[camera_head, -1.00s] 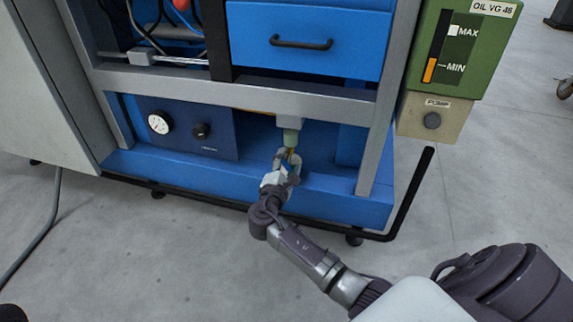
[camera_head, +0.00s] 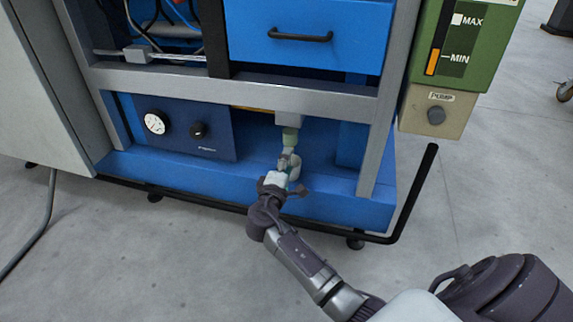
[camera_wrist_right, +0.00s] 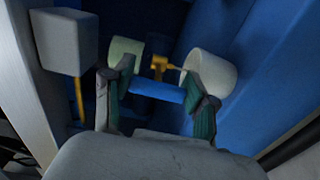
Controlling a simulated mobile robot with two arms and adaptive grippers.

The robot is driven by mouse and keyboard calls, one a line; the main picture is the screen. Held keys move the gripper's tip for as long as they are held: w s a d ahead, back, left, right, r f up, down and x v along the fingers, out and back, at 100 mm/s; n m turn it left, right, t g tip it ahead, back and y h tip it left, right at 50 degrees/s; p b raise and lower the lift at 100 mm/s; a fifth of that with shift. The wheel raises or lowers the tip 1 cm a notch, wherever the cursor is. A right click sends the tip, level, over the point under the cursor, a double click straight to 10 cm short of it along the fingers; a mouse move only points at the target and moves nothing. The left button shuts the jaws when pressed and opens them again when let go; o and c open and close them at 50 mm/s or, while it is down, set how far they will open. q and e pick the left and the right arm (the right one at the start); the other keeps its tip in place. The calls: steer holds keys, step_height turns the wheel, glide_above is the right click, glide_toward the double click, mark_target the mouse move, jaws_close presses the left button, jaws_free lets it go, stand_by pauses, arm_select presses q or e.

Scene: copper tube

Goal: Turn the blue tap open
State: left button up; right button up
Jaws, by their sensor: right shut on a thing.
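The blue tap handle (camera_wrist_right: 157,92) is a short blue bar in the right wrist view, in front of a brass stem (camera_wrist_right: 160,66). A pale green pipe piece (camera_wrist_right: 125,50) and a white cylinder (camera_wrist_right: 211,73) stand on either side of the stem. My right gripper (camera_head: 288,164) is at the tap under the frame's lower crossbar. Its two fingers are shut on the handle, one at each end of the bar. In the head view the gripper hides the handle. My left gripper is not in view.
A grey block (camera_head: 290,119) sits above the tap under the grey crossbar (camera_head: 240,98). Left is a blue panel with a gauge (camera_head: 155,123) and a black knob (camera_head: 198,129). A green oil tank (camera_head: 470,45) and pump box (camera_head: 436,112) are at right. A black rail (camera_head: 413,195) runs low in front.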

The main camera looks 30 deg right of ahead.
steer(key=shift+s+f, duration=0.1)
steer(key=o, duration=1.2)
steer(key=v, duration=1.2)
